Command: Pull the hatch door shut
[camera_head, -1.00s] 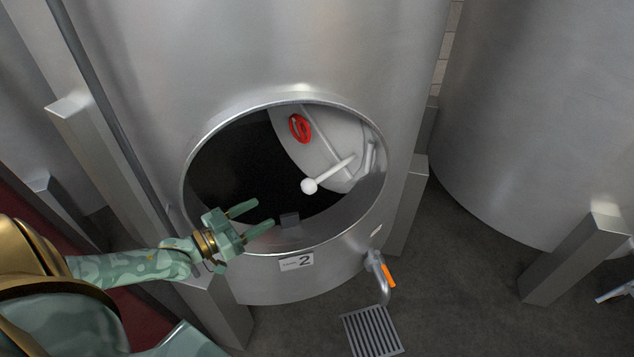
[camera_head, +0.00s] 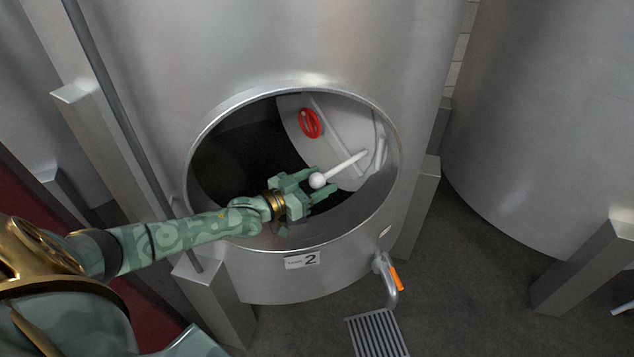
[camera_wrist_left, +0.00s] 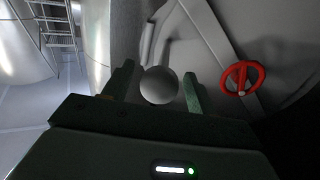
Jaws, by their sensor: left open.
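The hatch door (camera_head: 342,113) is a pale grey disc that stands swung inward in the round opening of the steel tank; it also shows in the left wrist view (camera_wrist_left: 203,45). It carries a red handwheel (camera_head: 310,123) and a white handle bar (camera_head: 345,165) that ends in a white ball knob (camera_head: 317,180). My left gripper (camera_head: 324,182) is inside the opening, open, with its fingers on either side of the knob. In the left wrist view the knob (camera_wrist_left: 158,85) sits between the two fingertips (camera_wrist_left: 158,88). I cannot tell whether a finger touches it. My right gripper is not in view.
A tap with an orange lever (camera_head: 396,277) sticks out below right of the hatch, above a floor grate (camera_head: 377,334). Steel legs (camera_head: 416,208) flank the tank. A second tank (camera_head: 560,120) stands at the right.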

